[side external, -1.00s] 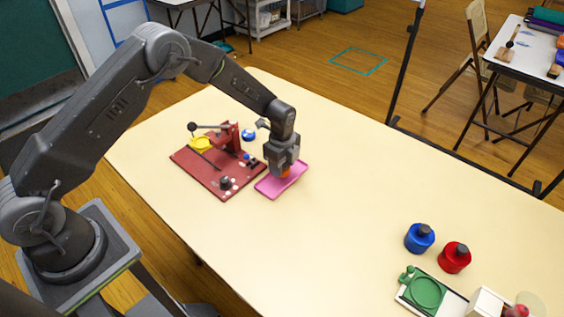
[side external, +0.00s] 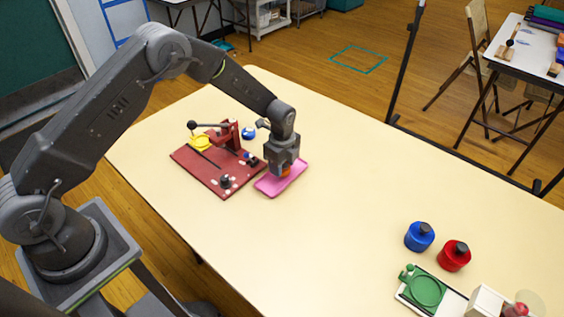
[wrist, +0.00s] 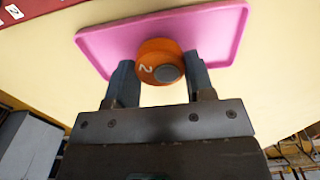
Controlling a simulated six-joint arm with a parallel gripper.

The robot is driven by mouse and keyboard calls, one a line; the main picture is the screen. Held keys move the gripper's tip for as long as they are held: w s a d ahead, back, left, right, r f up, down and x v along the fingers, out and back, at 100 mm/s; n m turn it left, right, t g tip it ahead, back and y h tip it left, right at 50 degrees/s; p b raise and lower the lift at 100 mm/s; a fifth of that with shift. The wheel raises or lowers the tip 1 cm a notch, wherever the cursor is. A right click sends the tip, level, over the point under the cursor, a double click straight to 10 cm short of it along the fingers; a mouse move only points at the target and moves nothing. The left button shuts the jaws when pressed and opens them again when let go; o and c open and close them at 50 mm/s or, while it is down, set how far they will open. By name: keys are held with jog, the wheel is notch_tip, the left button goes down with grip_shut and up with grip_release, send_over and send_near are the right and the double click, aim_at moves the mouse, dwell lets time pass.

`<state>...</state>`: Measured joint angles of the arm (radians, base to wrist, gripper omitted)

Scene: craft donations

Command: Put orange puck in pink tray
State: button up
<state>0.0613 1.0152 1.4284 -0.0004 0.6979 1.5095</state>
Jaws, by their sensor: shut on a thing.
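The orange puck (wrist: 152,52) has a grey disc and a white mark like a "2" on its face. It sits between the two fingers of my gripper (wrist: 158,80), which is shut on it. The pink tray (wrist: 225,30) is a shallow rimmed tray, seen behind the puck in the wrist view. In the side view, my gripper (side external: 286,172) points down over the pink tray (side external: 268,188), and a little of the orange puck (side external: 286,172) shows at the fingertips. I cannot tell whether the puck touches the tray floor.
A dark red board (side external: 197,173) with a red press, a yellow ring and small parts lies left of the tray. A blue puck (side external: 248,133) is behind it. Blue (side external: 419,238) and red (side external: 454,257) jars and a green fixture (side external: 424,291) stand front right. The table's middle is clear.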

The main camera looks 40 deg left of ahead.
jog(key=shift+f, duration=0.3)
jog(key=shift+f, duration=0.3)
jog(key=o, duration=0.8)
jog(key=shift+o, duration=0.2)
jog(key=shift+r, duration=3.7)
